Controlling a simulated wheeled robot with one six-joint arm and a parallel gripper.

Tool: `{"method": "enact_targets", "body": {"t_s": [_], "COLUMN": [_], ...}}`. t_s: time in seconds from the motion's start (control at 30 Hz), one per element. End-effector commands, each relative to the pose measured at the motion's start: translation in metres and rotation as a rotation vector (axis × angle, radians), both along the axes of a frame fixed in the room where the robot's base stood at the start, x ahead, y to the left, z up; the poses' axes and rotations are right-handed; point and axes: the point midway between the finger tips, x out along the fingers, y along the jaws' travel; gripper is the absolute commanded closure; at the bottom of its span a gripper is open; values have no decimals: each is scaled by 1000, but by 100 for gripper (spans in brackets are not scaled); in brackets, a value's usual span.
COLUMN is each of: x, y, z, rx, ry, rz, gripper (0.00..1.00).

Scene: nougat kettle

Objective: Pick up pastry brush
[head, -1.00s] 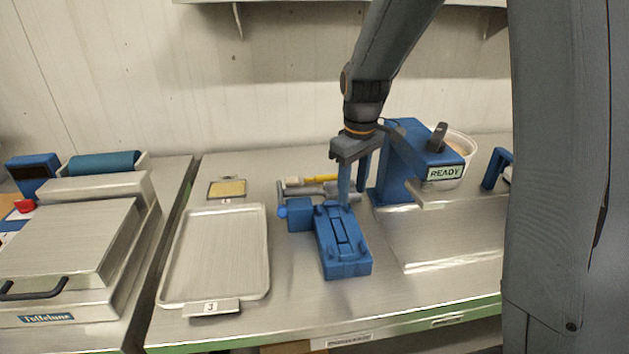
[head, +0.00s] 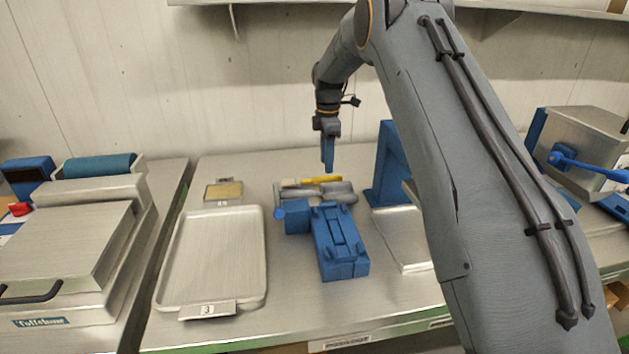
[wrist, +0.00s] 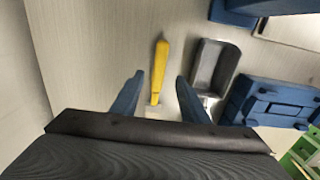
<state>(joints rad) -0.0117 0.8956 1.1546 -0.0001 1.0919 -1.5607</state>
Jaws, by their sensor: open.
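The pastry brush (head: 318,181) lies on the steel table behind the blue fixture, with a yellow handle and a pale head at its left end. My gripper (head: 328,170) points down above the brush handle, open and empty. In the wrist view the two blue fingers (wrist: 158,80) stand apart on either side of the handle, still above it.
A grey metal scoop (wrist: 214,68) lies close beside the brush. The blue fixture (head: 340,243) stands in front of it. A tray (head: 215,260) and a small yellow-topped plate (head: 223,190) are to the left. A blue stand (head: 390,165) rises to the right.

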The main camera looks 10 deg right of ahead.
Motion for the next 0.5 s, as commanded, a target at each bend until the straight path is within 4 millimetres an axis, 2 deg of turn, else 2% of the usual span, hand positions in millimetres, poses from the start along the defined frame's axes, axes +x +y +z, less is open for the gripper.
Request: {"method": "enact_targets", "body": {"t_s": [0.3, 0.5], "x": [1, 2], "y": [-3, -2], "z": [-36, -50], "rx": [0, 0], "ry": [2, -1], "rz": [-2, -2], "gripper": [59, 59]}}
